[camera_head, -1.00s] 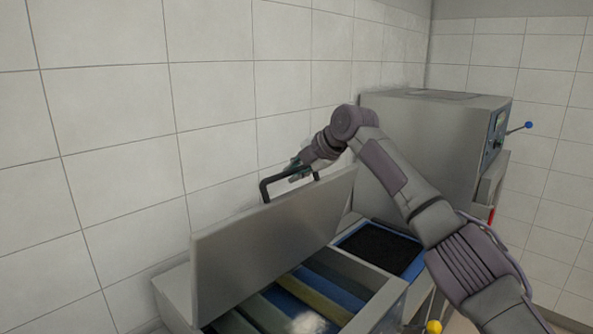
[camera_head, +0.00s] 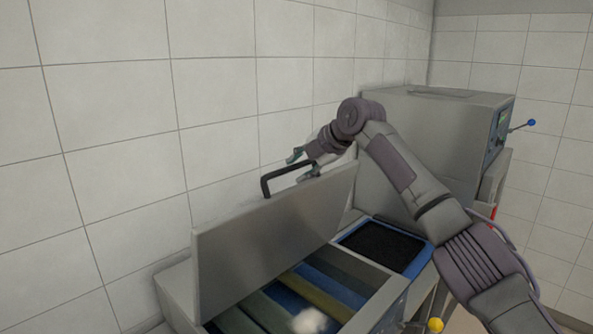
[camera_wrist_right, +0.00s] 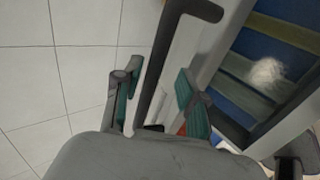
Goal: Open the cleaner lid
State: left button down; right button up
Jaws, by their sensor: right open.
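The cleaner lid (camera_head: 270,240) is a flat grey metal panel. It stands raised and steeply tilted above the cleaner's open box (camera_head: 375,310). Its black handle (camera_head: 266,184) is on the upper edge. My right gripper (camera_head: 303,165) is at the handle with its green-padded fingers spread. In the right wrist view the gripper (camera_wrist_right: 157,92) is open, with the dark handle bar (camera_wrist_right: 161,65) passing between the two fingers. I cannot tell whether a finger touches the bar. My left gripper is in neither view.
Blue and olive strips (camera_head: 325,290) and a whitish blurred spot (camera_head: 309,321) show inside the box. A blue-rimmed dark tray (camera_head: 383,247) lies to its right. A grey machine (camera_head: 440,140) with a blue-knobbed lever stands behind it. The tiled wall (camera_head: 110,110) is close behind the lid.

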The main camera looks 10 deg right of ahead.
jog(key=v, duration=1)
jog(key=shift+s, duration=0.1)
